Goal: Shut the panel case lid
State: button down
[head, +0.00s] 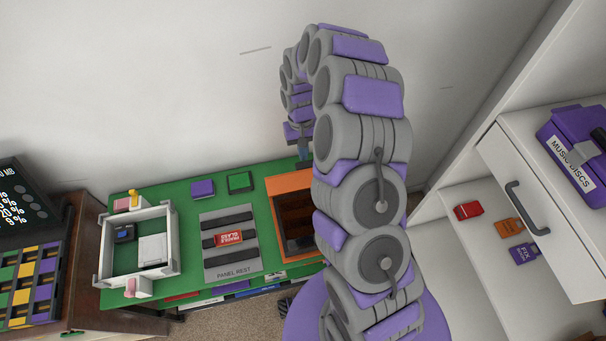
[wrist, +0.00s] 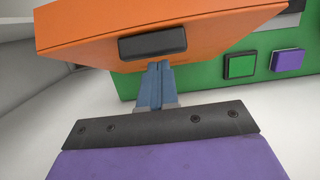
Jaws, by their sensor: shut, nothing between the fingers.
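The orange panel case (head: 277,228) sits on the green board in the head view, right of the panel rest. Its dark inside shows, so it is open. My arm hides its right part. An orange face with a black handle (wrist: 152,43) fills the top of the wrist view, and looks like the case lid (wrist: 80,30). My gripper (head: 304,163) is at the case's far edge in the head view. In the wrist view its blue fingers (wrist: 160,68) are together and empty, with tips just below the handle. I cannot tell whether they touch the lid.
The green board (head: 190,225) also holds a grey panel rest (head: 232,265) with a red glass-labelled piece, a white tray frame (head: 107,250), and purple and green blocks (head: 240,182). White shelving with a drawer (head: 545,205) stands to the right. A wall is behind.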

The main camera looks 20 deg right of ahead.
jog(key=s+p+v, duration=0.1)
jog(key=v, duration=0.6)
jog(key=shift+s+r+p, duration=0.3)
jog(key=shift+r+p, duration=0.1)
jog(key=shift+d, duration=0.1)
dwell(1.0)
jog(key=s+a+r+n+b, duration=0.15)
jog(key=s+r+b, duration=0.25)
jog(key=s+r, duration=0.8)
jog(key=s+d+f+m+b, duration=0.1)
jog(key=s+b, duration=0.2)
jog(key=s, duration=2)
jog(key=shift+s+d+f+t+b, duration=0.25)
jog(key=shift+s+f+t+b, duration=0.05)
jog(key=shift+b, duration=0.1)
jog(key=shift+m, duration=0.25)
